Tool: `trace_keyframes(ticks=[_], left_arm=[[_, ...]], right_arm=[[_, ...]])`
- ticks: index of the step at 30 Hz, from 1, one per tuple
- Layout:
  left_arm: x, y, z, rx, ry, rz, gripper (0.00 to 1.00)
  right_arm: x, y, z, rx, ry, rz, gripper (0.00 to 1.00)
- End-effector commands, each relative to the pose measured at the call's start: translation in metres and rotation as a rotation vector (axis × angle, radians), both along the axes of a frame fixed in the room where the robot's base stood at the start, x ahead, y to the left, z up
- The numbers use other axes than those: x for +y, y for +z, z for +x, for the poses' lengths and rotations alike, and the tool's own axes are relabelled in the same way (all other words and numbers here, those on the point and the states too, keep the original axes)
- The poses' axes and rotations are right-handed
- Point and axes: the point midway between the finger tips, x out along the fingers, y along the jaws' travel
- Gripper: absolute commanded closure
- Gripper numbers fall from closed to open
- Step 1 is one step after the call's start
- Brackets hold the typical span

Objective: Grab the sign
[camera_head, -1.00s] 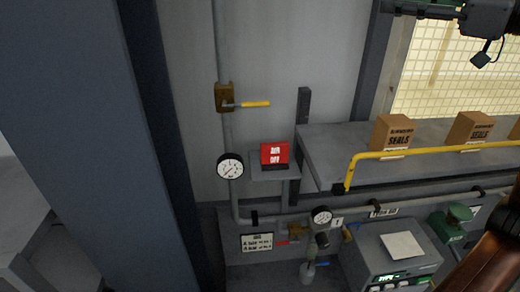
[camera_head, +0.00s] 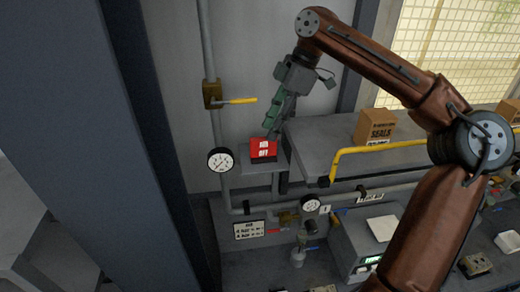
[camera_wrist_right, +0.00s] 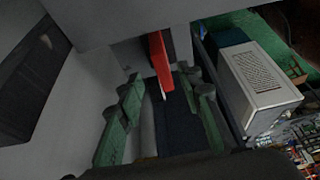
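The red sign with white lettering (camera_head: 264,148) stands on a small grey shelf (camera_head: 258,166) by the wall, left of the workbench. My right gripper (camera_head: 271,130) comes down from above right, with its fingertips at the sign's upper right edge. In the right wrist view the sign (camera_wrist_right: 160,60) shows nearly edge-on as a red strip between the two green fingers (camera_wrist_right: 160,85). The fingers are apart, with gaps on both sides of the sign; I see no grip on it. My left gripper is not in view.
A pressure gauge (camera_head: 221,160) and a yellow-handled valve (camera_head: 212,95) sit on the wall pipe at left. A grey bench (camera_head: 320,140) with a cardboard box (camera_head: 374,127) and a yellow rail (camera_head: 345,152) lies right of the sign. A second gauge (camera_head: 310,202) is below.

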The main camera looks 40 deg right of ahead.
Motion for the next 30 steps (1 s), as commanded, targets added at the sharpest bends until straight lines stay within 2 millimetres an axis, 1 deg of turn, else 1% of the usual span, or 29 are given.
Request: trace_keyframes(ticks=[5,9,13,16,22,30], left_arm=[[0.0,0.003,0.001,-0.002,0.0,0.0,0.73],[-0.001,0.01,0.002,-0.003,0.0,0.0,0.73],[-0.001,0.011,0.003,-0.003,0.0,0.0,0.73],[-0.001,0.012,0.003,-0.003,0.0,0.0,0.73],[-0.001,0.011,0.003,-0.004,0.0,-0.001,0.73],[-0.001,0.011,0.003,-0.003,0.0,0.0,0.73]], right_arm=[[0.007,-0.015,0.002,0.0,0.001,0.0,0.67],[0.016,-0.034,0.003,0.0,0.002,0.0,0.67],[0.021,-0.049,0.007,-0.003,-0.002,0.0,0.67],[0.022,-0.054,0.008,-0.003,-0.002,0.0,0.67],[0.022,-0.055,0.009,-0.004,-0.002,0.0,0.67],[0.023,-0.054,0.009,-0.004,-0.002,0.0,0.85]])
